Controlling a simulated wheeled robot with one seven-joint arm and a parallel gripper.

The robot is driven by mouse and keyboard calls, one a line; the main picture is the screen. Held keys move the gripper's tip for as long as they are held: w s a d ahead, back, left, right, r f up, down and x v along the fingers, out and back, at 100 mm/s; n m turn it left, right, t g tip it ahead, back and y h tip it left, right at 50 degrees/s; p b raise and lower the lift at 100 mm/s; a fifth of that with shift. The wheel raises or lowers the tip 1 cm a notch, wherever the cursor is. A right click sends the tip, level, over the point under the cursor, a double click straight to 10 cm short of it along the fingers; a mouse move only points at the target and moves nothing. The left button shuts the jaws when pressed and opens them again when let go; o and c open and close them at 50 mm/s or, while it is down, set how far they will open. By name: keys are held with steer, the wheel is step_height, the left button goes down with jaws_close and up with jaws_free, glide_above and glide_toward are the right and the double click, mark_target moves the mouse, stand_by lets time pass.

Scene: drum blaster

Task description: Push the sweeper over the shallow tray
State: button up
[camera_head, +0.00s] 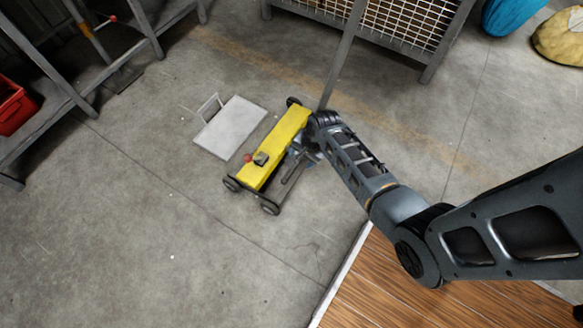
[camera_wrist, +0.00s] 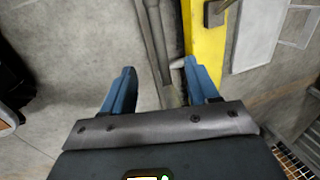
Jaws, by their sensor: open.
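The sweeper (camera_head: 276,145) is a long yellow body on dark wheels with a red knob near its front end. It stands on the concrete floor, right beside the shallow tray (camera_head: 230,127), a flat light-grey plate with a raised wire handle. The sweeper is not over the tray. In the wrist view, the yellow body (camera_wrist: 205,40) and the tray (camera_wrist: 257,35) show at upper right. My gripper (camera_wrist: 160,88) is open at the sweeper's right side. Its right finger is close to the yellow body; contact is unclear. A grey bar (camera_wrist: 155,40) lies ahead between the fingers.
A wire-mesh crate (camera_head: 400,22) stands behind; a grey pole (camera_head: 342,55) rises near the sweeper's far end. A metal rack (camera_head: 60,75) with a red bin (camera_head: 14,105) is at left. Wooden flooring (camera_head: 385,290) is at lower right. Floor left and front is clear.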

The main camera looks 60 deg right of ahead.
mark_target(294, 167)
steer(key=b+x, duration=0.9)
steer(key=x, duration=0.1)
steer(key=shift+d+f, duration=0.1)
jaws_close()
stand_by(0.3)
steer(key=shift+w, duration=0.15)
